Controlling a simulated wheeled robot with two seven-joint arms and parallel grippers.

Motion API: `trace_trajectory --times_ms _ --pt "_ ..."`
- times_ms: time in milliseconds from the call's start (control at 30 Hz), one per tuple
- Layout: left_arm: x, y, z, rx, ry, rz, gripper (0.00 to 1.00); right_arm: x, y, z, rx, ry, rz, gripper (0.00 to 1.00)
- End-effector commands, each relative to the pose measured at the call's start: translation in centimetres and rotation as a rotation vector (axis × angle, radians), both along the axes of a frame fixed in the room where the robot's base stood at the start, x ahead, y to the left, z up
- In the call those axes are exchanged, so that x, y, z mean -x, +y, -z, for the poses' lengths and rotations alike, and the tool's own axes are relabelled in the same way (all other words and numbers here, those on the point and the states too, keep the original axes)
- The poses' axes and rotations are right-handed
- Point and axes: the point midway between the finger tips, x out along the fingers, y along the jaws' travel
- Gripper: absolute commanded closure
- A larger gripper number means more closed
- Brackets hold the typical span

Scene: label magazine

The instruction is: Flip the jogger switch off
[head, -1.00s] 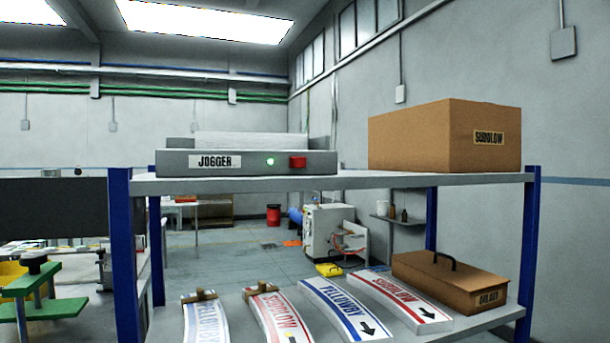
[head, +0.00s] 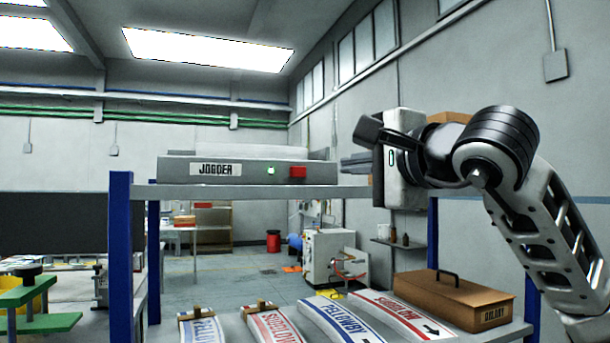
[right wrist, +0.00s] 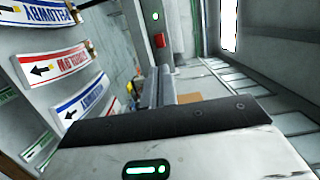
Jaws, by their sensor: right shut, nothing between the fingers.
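The jogger (head: 235,169) is a grey box with a name plate on the upper shelf. Its front carries a lit green lamp (head: 270,170) and a red switch (head: 297,171) to the lamp's right. In the right wrist view the red switch (right wrist: 159,41) and green lamp (right wrist: 155,16) show at the top, beyond the fingertips. My right gripper (head: 345,163) is shut and empty, its fingers pointing left, a short way right of the jogger. The fingers also show in the right wrist view (right wrist: 157,80), apart from the switch. My left gripper is not in view.
A cardboard box (head: 450,117) on the upper shelf (head: 240,192) is mostly hidden behind my right arm. The lower shelf holds a brown lidded box (head: 445,297) with a handle and several curved label strips (head: 345,318). A blue post (head: 120,250) stands at the left.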

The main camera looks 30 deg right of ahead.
Motion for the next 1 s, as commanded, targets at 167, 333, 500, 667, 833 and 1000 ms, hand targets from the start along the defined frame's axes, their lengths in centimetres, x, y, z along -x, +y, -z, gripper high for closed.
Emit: trace_trajectory --times_ms 167,333,500,667,833,1000 --pt "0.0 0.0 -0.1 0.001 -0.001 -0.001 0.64 0.0 0.0 0.0 -0.001 0.001 -0.001 1.00" --pt "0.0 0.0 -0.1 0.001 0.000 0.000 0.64 -0.4 0.1 0.0 -0.003 0.002 -0.004 1.00" --pt "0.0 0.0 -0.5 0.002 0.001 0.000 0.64 -2.5 0.0 0.0 -0.004 0.004 -0.005 1.00" --pt "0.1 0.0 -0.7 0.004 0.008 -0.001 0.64 -5.9 -0.2 -0.1 -0.005 0.006 -0.006 1.00" --pt "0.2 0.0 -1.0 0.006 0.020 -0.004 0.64 -9.5 -0.4 -0.1 -0.006 0.005 -0.006 1.00" --pt "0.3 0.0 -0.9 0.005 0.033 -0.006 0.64 -12.3 -0.6 0.0 -0.005 0.005 -0.005 1.00"
